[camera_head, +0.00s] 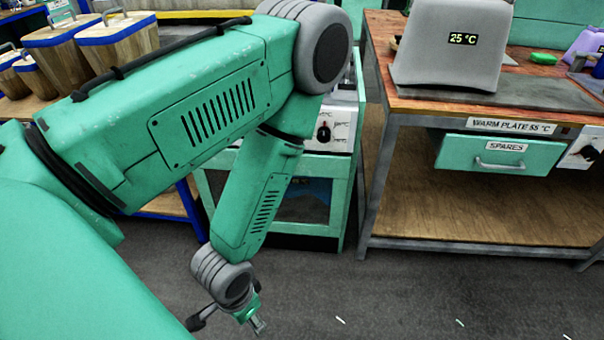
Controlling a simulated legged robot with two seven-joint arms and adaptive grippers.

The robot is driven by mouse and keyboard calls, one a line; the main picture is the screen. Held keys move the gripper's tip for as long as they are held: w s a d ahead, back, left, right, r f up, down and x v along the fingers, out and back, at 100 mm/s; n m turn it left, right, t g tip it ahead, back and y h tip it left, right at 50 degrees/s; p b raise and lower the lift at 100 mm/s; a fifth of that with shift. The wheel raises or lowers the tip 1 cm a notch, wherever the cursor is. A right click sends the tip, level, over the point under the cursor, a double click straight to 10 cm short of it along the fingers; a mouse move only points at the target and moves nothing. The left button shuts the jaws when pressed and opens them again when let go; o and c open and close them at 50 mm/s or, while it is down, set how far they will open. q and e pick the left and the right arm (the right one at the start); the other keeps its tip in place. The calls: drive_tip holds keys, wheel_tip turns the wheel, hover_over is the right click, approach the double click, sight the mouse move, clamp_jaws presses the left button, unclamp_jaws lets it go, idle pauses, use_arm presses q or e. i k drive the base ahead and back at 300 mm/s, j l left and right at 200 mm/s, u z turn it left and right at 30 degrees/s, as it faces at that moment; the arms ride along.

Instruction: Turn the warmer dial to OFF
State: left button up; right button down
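A black dial (324,133) with a red mark sits on a white panel on the front of a green cabinet in the middle. Another dark dial (589,152) is on a white panel at the right edge, beside the bench drawer. I cannot tell for certain which is the warmer dial, and the panel lettering is too small to read. My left gripper (257,325) hangs low over the floor, below and left of both dials and apart from them. Its small fingertips do not show whether they are open or shut. My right gripper is not in view.
A workbench (470,105) labelled WARM PLATE 55 °C carries a grey block (448,60) reading 25 °C. A green SPARES drawer (497,155) hangs below. My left arm hides part of the green cabinet (310,165). Blue-edged wooden containers (117,45) stand at upper left. The front floor is mostly clear.

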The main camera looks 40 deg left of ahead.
sight(323, 135)
drive_tip(key=u, duration=1.4)
